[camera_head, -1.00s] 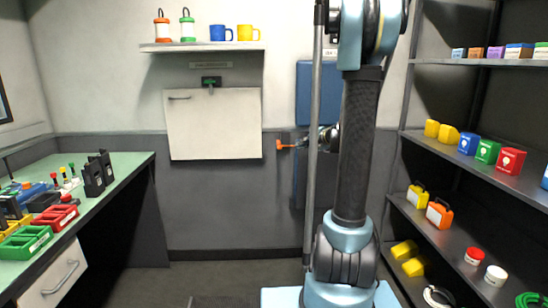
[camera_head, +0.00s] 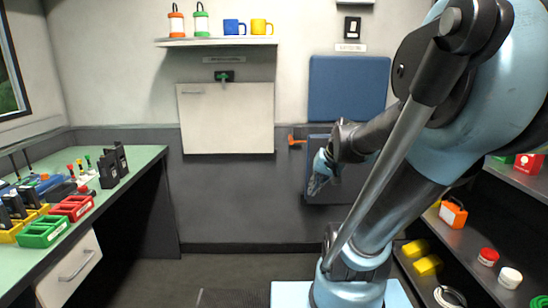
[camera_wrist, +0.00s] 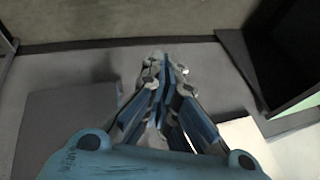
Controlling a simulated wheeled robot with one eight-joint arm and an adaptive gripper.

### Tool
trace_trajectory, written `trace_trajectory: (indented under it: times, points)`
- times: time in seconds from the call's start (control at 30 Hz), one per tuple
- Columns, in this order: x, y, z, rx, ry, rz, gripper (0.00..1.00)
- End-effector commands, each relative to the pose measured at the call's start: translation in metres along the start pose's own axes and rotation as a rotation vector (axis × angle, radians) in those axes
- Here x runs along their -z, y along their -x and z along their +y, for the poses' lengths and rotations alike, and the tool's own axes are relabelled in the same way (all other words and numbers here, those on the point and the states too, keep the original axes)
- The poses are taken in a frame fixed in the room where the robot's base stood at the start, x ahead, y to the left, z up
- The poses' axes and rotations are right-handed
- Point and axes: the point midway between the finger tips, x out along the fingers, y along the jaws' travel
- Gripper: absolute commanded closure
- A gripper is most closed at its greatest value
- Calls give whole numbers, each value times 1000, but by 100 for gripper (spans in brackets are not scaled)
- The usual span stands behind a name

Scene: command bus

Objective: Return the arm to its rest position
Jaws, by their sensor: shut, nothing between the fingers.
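My arm stands on its pale blue base at the right of the head view and is bent, its upper links large at the top right. My gripper (camera_head: 314,187) hangs in front of the lower back wall and points down, clear of the things around it. In the wrist view my gripper (camera_wrist: 166,72) is shut, its blue fingers together with nothing between them. Part of the right shelving is hidden behind my arm.
A green-topped bench (camera_head: 135,158) with coloured bins (camera_head: 45,231) runs along the left. Shelves (camera_head: 465,248) with containers stand close at the right. A wall shelf (camera_head: 215,42) holds lanterns and mugs. A white panel (camera_head: 226,118) hangs below it. The middle floor is open.

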Motion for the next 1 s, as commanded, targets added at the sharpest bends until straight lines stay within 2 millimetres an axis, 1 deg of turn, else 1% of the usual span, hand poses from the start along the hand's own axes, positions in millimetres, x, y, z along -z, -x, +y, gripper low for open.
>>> trace_trajectory:
  times: [0.03,0.1,0.3,0.4,0.5,0.6,0.7,1.0]
  points:
    - [-16,1,5,-26,19,-19,100]
    - [-37,2,14,-68,45,-45,100]
    - [-91,6,43,-185,114,-117,100]
    - [-111,8,56,-236,140,-145,100]
    - [-126,9,68,-275,159,-165,100]
    - [-134,11,75,-299,168,-177,100]
    - [-137,11,78,-310,173,-183,100]
    - [-137,11,78,-310,173,-183,100]
